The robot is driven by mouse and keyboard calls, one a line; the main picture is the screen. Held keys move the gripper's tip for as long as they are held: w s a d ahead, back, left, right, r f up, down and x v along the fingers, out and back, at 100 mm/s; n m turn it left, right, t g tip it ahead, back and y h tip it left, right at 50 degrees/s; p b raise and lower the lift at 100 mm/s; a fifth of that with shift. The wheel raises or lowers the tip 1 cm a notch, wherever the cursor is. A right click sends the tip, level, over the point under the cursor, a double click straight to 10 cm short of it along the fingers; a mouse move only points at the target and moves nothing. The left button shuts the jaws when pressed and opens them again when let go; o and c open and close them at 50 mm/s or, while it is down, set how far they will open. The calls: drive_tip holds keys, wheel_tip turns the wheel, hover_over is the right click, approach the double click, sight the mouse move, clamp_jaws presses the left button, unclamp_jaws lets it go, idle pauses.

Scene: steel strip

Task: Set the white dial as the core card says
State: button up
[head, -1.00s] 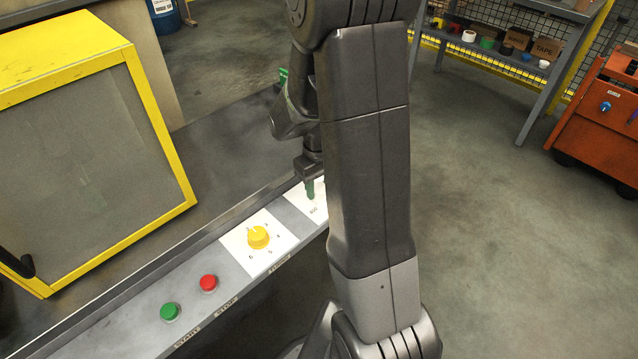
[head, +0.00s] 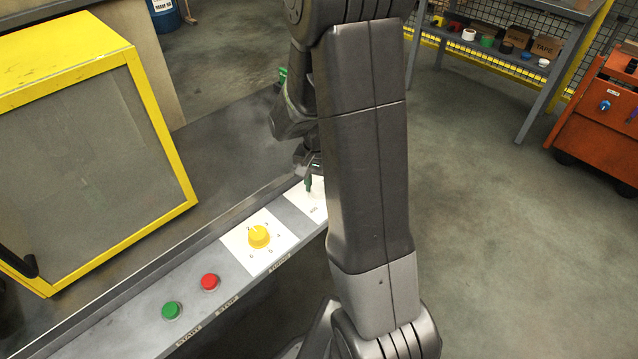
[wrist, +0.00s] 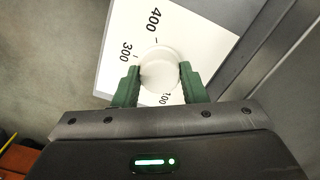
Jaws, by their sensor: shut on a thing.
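The white dial (wrist: 160,72) sits on a white scale plate (wrist: 188,38) in the wrist view. The numbers 400 and 300 show on the plate, with part of another number ending in 00 near the right finger. My gripper (wrist: 159,84) has its green fingers on either side of the dial, shut on it. The dial's pointer mark cannot be made out. In the head view my gripper (head: 309,184) is at the white plate (head: 318,208), and my arm hides most of the dial and plate. I cannot see the core card in either view.
A yellow dial (head: 259,237) on its own plate, a red button (head: 209,282) and a green button (head: 171,310) line the steel strip (head: 190,290). A yellow-framed guard (head: 90,150) stands at the left. A shelf (head: 500,45) and an orange cabinet (head: 605,125) stand at the right.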

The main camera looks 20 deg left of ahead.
sight(319, 187)
drive_tip(key=m, duration=0.5)
drive_tip(key=shift+m, duration=0.3)
idle(0.4)
drive_tip(key=o, duration=1)
drive_tip(key=shift+c, duration=0.2)
wheel_tip(319, 187, up, 14)
drive_tip(key=p, duration=0.2)
drive_tip(key=shift+f, duration=0.1)
